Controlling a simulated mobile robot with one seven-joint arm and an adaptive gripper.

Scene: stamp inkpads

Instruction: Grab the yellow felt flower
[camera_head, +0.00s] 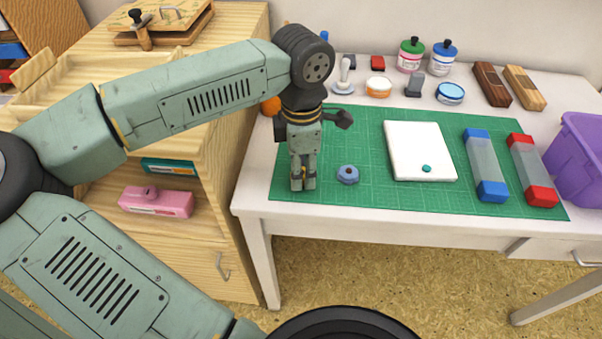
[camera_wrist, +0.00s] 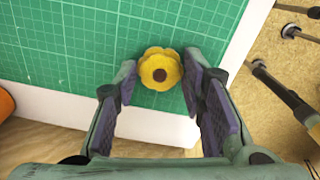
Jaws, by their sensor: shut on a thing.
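The yellow felt flower (camera_wrist: 160,69) has scalloped petals and a dark brown centre. In the wrist view it sits between the fingertips of my gripper (camera_wrist: 160,66), over the near edge of the green cutting mat (camera_wrist: 85,40). My gripper is shut on the flower, one finger at each side. In the head view my gripper (camera_head: 303,186) points down at the left front of the mat (camera_head: 380,198), and the flower is hidden behind the fingers. I cannot tell whether the flower is lifted off the mat.
A blue flower-shaped piece (camera_head: 348,174) lies just right of my gripper. A white pad (camera_head: 415,145) with a small teal piece is farther right. Beyond it lie blue-ended (camera_head: 486,165) and red-ended (camera_head: 533,170) clear blocks. A purple bin (camera_head: 580,160) stands far right. Inkpads and jars line the back.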

